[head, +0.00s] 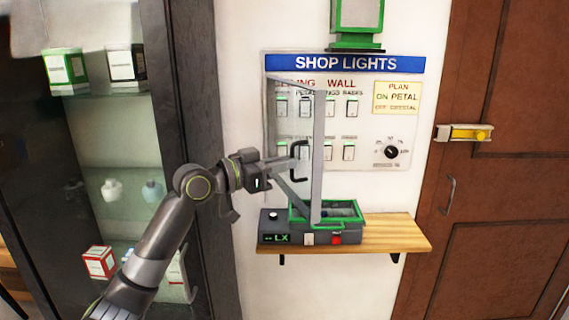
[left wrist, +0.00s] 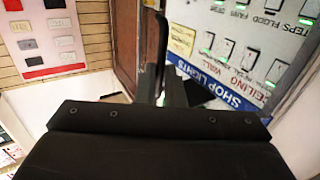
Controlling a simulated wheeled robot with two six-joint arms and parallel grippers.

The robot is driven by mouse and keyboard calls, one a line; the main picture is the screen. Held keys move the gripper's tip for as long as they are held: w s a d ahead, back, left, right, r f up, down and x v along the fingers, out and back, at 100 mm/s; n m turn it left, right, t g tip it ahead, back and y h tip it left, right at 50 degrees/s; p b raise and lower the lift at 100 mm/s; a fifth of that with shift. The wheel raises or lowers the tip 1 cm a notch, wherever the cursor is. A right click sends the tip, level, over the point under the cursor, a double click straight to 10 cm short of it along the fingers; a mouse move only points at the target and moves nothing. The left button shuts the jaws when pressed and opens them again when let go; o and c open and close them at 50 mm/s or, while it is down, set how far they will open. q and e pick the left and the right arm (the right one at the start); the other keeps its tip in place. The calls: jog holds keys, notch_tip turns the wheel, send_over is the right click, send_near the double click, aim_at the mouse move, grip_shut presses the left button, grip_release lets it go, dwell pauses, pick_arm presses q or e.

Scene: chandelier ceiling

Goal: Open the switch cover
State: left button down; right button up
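The switch cover (head: 318,150) is a clear panel with a grey edge, in front of the left part of the switch panel (head: 375,155) in the head view. It stands swung out from the panel at an angle, its thick edge towards me. A black handle (head: 299,161) is on it. My left gripper (head: 298,183) is at the cover beside the handle, its fingers spread apart. Whether it touches the cover is unclear. In the left wrist view, the dark gripper body hides the lower half, and a dark upright bar (left wrist: 161,45) stands before the panel. My right gripper is not in view.
A wooden shelf (head: 395,235) below the panel holds a green-rimmed box with a display (head: 275,238). A green lantern (head: 356,20) is above the sign. A brown door (head: 510,190) is at right and a glass cabinet (head: 115,165) at left.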

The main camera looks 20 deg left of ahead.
pick_arm(q)
jog(key=c, duration=1.8)
grip_release()
jog(key=shift+w+a+r+t, duration=0.3)
jog(key=shift+w+a, duration=0.1)
jog(key=shift+a, duration=0.15)
jog(key=shift+o, duration=1.4)
jog(key=shift+w+a+f, duration=0.25)
jog(key=shift+a+f, duration=0.1)
jog(key=shift+a, duration=0.1)
jog(key=shift+d+f, duration=0.15)
jog(key=shift+d, duration=0.1)
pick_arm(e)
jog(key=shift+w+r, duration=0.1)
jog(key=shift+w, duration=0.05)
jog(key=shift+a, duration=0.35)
pick_arm(q)
jog(key=shift+s, duration=0.1)
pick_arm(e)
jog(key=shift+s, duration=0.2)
